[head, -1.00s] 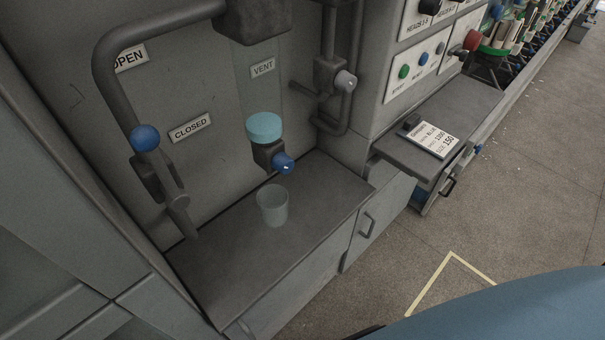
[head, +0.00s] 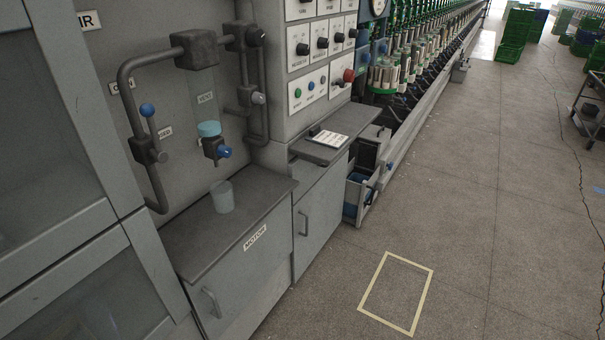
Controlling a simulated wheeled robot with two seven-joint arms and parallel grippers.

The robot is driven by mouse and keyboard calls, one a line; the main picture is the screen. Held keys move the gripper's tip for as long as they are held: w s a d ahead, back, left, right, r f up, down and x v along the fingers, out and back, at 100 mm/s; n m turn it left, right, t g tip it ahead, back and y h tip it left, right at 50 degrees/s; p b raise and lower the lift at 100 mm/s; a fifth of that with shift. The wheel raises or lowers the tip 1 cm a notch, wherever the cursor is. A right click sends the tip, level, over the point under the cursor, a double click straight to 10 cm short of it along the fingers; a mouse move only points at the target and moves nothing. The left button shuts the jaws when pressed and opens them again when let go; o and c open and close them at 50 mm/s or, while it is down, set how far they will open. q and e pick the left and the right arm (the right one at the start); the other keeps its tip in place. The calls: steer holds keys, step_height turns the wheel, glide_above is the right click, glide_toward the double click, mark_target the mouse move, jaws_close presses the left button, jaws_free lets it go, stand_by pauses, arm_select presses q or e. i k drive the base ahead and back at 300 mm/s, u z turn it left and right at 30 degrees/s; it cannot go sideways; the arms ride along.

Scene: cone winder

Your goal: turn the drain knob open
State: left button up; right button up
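The likely drain knob, a blue knob (head: 224,152), sits on a dark valve block under a clear bowl with a light-blue liquid or band (head: 209,129) at its bottom. Its open or closed setting cannot be told. A translucent cup (head: 222,197) stands upright on the grey ledge below it. Another blue ball knob (head: 147,110) tops a lever on the pipe to the left, beside partly hidden labels. Neither of my grippers is in view.
The grey cabinet ledge (head: 190,250) carries a MOTOR label. A small shelf (head: 318,152) with a card juts out to the right, above an open drawer (head: 358,190). Yellow tape marks a rectangle (head: 427,290) on the clear floor. A glazed cabinet stands at left.

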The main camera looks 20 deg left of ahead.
mark_target(223, 150)
steer(key=u, duration=0.4)
steer(key=i, duration=0.3)
steer(key=u, duration=0.35)
